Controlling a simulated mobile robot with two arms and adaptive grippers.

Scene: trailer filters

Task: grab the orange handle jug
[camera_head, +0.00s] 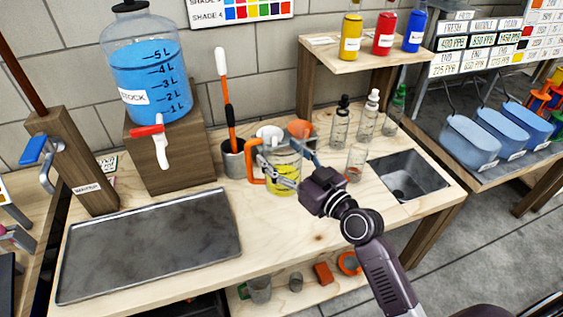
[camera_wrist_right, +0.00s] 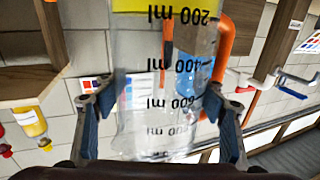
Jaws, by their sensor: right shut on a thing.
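The clear jug (camera_head: 284,181) with an orange handle (camera_head: 256,168) is on or just above the wooden bench; I cannot tell which. It holds some yellow liquid at its bottom. My right gripper (camera_head: 284,166) reaches in from the right and is shut around the jug's body, with the handle on the left. In the right wrist view the jug (camera_wrist_right: 150,85) appears upside down, with black ml marks and the handle (camera_wrist_right: 226,55) behind it. The right gripper's pads (camera_wrist_right: 158,108) press both sides of it. My left gripper is not in view.
Dropper bottles (camera_head: 340,122), a glass (camera_head: 355,164) and a sink (camera_head: 405,178) are to the right. A metal tray (camera_head: 150,245) lies at left.

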